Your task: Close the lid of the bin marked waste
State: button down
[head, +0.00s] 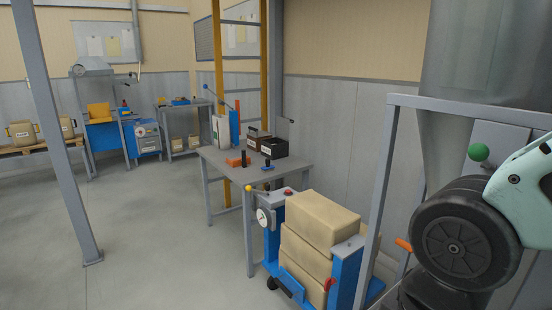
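Two small open-topped bins stand at the back of a grey table in the middle of the head view. One is a brown bin (257,137), and a black bin (275,148) stands to its right and nearer. Each seems to bear a small pale label, too small to read, so I cannot tell which is marked waste. A thin grey panel (285,127) stands upright behind the black bin; it may be a raised lid. My arm shows large at the right edge, well away from the bins. My gripper is out of view.
The grey table (224,161) also holds an orange block (238,162) and dark-handled tools. A blue cart with stacked sacks (320,222) stands before it. A grey frame post (377,200) rises nearer me. Open floor (165,240) lies left, past a column (62,150).

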aim_at(282, 124)
jog(key=i+j+u, duration=0.65)
jog(key=i+u, duration=0.6)
jog(key=i, duration=0.2)
jog(key=i+j, duration=0.1)
jog(key=i, duration=1.8)
jog(key=i+l+z, duration=0.1)
jog(key=i+z, duration=0.7)
jog(key=i, duration=0.15)
jog(key=i+j+z, duration=0.2)
jog(key=i+z, duration=0.2)
jog(key=i+j+z, duration=0.6)
jog(key=i+z, duration=0.2)
jog(key=i, duration=0.15)
